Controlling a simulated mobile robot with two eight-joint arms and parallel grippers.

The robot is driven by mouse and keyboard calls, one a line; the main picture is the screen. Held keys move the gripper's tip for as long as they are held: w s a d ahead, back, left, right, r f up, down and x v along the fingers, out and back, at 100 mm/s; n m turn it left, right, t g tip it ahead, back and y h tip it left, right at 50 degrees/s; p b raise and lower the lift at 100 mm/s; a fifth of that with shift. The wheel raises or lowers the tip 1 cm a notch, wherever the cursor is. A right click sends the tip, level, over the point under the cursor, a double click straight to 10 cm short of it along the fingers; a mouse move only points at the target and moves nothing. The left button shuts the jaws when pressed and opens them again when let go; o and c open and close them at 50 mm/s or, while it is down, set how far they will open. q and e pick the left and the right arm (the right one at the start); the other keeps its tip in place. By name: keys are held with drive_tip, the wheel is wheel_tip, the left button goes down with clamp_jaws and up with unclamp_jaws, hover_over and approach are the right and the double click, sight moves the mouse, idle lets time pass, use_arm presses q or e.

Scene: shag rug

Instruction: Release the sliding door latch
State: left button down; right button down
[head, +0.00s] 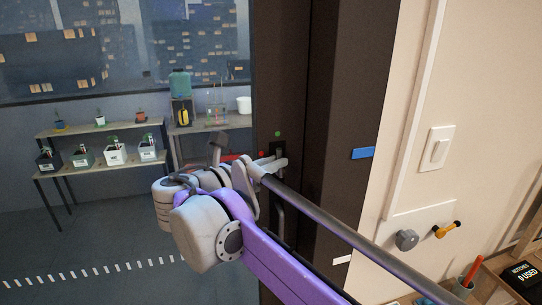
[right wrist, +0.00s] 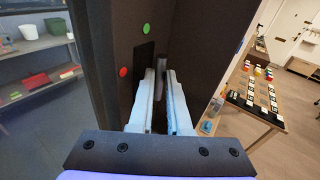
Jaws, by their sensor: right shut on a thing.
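The sliding door's dark edge (head: 281,60) stands upright in the middle of the head view. A dark latch plate (right wrist: 142,88) is set in it, with a green dot (right wrist: 146,29) above and a red dot (right wrist: 123,72) to the left. My right gripper (head: 276,163) is at the plate. In the right wrist view its two pale fingers (right wrist: 161,72) are shut on a small dark grey latch lever (right wrist: 161,61). The fingers hide part of the plate and lever. My left gripper is in neither view.
A dark door post (head: 350,90) with a blue tag (head: 362,153) is close on the right. Plant shelves (head: 100,129) stand behind at left. A table (right wrist: 245,108) with small items is at right in the wrist view.

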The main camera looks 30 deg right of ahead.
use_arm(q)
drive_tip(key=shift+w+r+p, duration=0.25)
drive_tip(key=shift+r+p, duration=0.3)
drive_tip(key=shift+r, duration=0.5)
use_arm(e)
drive_tip(key=shift+d+r+m+y, duration=0.1)
drive_tip(key=shift+d+m+y, duration=0.15)
drive_tip(key=shift+y, duration=0.25)
drive_tip(key=c, duration=1.2)
unclamp_jaws()
drive_tip(key=shift+o, duration=0.2)
drive_tip(key=shift+s+a, duration=0.1)
drive_tip(key=shift+a, duration=0.05)
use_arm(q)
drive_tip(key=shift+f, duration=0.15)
use_arm(e)
drive_tip(key=v, duration=1)
drive_tip(key=shift+a, duration=0.3)
drive_tip(key=shift+r, duration=0.1)
